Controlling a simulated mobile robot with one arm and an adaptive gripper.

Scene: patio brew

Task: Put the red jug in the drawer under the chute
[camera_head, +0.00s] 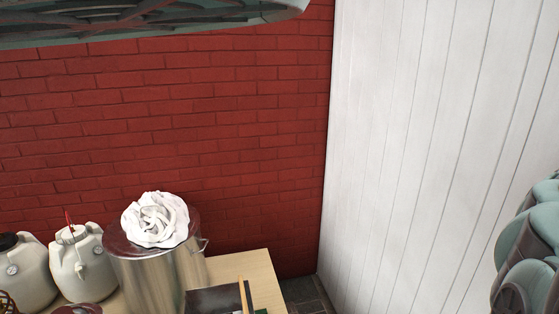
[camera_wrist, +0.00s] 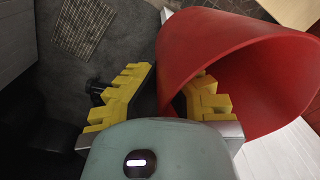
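The red jug (camera_wrist: 205,42) fills the upper right of the wrist view, close to the camera, with its round open mouth turned toward the lower right. My gripper (camera_wrist: 165,85) has one yellow finger outside the jug and the other at its open side, with the red wall between them. Part of the far finger is hidden by the jug. Neither the jug nor my gripper shows in the head view. No drawer or chute can be made out in either view.
In the head view, a steel pot (camera_head: 160,278) with a white crumpled cloth (camera_head: 156,220) stands on a wooden table (camera_head: 250,272), beside white canisters (camera_head: 82,265). A dark tray (camera_head: 213,301) is at the front. Brick and white-panelled walls stand behind. The wrist view shows grey floor with a patterned mat (camera_wrist: 84,26).

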